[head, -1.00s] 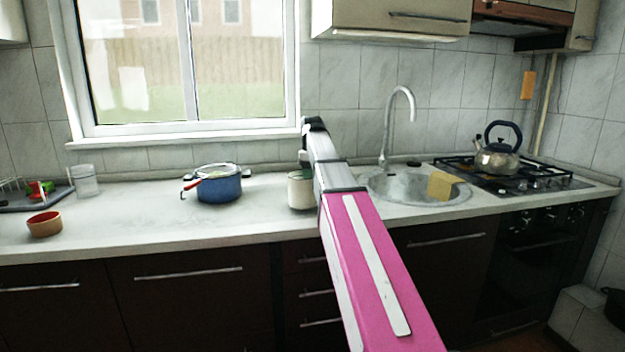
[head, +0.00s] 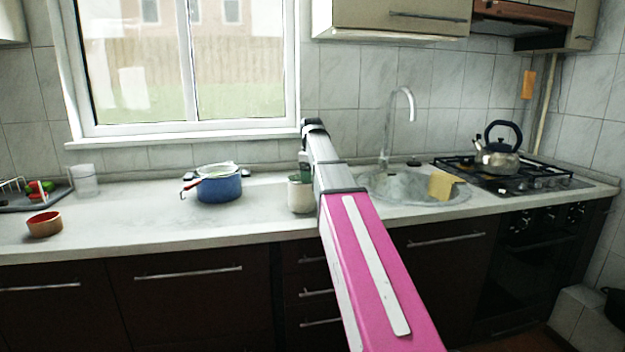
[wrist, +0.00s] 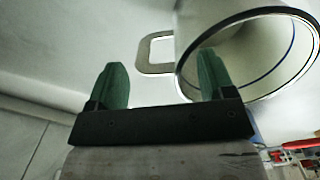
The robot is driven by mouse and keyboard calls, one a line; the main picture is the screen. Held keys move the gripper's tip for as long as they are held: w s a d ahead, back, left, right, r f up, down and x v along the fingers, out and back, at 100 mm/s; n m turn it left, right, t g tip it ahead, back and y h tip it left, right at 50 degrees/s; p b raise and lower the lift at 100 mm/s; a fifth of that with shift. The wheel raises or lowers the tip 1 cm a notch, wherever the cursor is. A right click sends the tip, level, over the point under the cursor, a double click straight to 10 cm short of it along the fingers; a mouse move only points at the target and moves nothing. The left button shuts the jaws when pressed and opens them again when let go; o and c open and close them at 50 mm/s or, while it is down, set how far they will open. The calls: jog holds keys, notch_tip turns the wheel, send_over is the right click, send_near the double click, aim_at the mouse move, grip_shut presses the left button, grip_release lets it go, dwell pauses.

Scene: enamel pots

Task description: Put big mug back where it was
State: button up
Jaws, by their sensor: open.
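The big mug (head: 300,197) is a cream-white mug with a dark rim, on the counter left of the sink, partly behind my arm in the head view. In the wrist view the mug (wrist: 245,45) shows its open mouth, with its squared handle (wrist: 143,55) to the left. My gripper (wrist: 162,85) is open, with two green fingers. The handle lies between the fingers in that picture. The right finger overlaps the mug's rim; I cannot tell whether it is inside the mouth or touching. In the head view my gripper (head: 304,168) is at the mug's top.
A blue pot (head: 219,188) with a red-handled utensil stands to the left on the counter. A red-brown bowl (head: 44,225), a clear cup (head: 84,181) and a dish tray (head: 35,200) are further left. The sink with a yellow sponge (head: 443,186) and a kettle (head: 498,155) are right.

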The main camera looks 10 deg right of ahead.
notch_tip(320, 180, up, 11)
jog(key=shift+a, duration=0.15)
jog(key=shift+s, duration=0.1)
dwell(1.5)
